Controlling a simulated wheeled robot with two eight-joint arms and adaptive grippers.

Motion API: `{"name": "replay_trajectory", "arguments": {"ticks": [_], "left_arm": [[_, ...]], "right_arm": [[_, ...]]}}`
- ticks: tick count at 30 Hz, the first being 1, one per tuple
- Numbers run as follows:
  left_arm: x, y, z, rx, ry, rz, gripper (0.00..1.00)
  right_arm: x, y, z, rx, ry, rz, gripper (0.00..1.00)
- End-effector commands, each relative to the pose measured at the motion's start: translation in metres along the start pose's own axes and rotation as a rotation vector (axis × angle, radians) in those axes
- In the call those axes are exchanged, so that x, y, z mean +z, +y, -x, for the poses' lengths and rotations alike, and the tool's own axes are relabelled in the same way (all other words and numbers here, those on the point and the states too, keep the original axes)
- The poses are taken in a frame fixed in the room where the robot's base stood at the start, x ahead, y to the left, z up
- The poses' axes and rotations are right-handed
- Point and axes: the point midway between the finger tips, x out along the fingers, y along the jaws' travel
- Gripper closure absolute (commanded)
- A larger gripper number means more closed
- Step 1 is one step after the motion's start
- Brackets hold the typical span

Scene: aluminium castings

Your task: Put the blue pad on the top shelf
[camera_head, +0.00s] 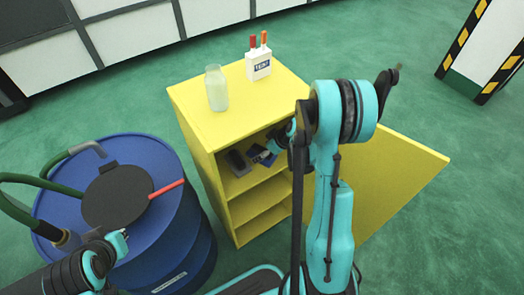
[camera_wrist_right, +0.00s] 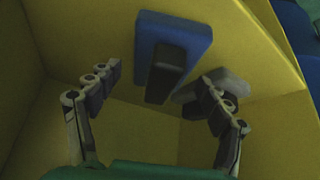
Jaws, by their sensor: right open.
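The blue pad (camera_wrist_right: 199,39) lies in the top compartment of the yellow cabinet (camera_head: 205,125). It has a dark block-like handle on its face. In the head view the pad (camera_head: 257,150) shows partly, beside my right gripper. My right gripper (camera_wrist_right: 160,76) reaches into the compartment. It is open, with its fingertips apart and the pad's handle between and just beyond them; I see no contact. My left gripper (camera_head: 118,240) is above the blue drum at lower left, far from the pad; its jaw opening is too small to tell.
A dark object (camera_head: 236,162) lies left of the pad on the same shelf. A grey object (camera_wrist_right: 230,82) is partly behind a right finger. The cabinet door (camera_head: 400,165) stands open at right. A jar (camera_head: 216,90) and a white box (camera_head: 258,65) stand on top. A blue drum (camera_head: 190,225) is left.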

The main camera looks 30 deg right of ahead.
Motion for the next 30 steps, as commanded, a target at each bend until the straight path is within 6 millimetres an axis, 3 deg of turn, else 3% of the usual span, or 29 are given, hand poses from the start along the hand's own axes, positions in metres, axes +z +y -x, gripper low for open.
{"name": "replay_trajectory", "arguments": {"ticks": [6,12,30], "left_arm": [[-0.013,0.000,0.017,0.000,0.000,0.000,1.00],[-0.017,0.000,0.024,0.000,0.000,0.000,1.00],[-0.017,0.000,0.024,0.000,0.000,0.000,1.00]], "right_arm": [[-0.002,0.000,0.044,0.001,-0.001,-0.003,0.21],[-0.001,0.000,0.066,0.001,-0.001,-0.002,0.21],[0.000,0.000,0.069,0.000,-0.001,-0.001,0.21]]}}
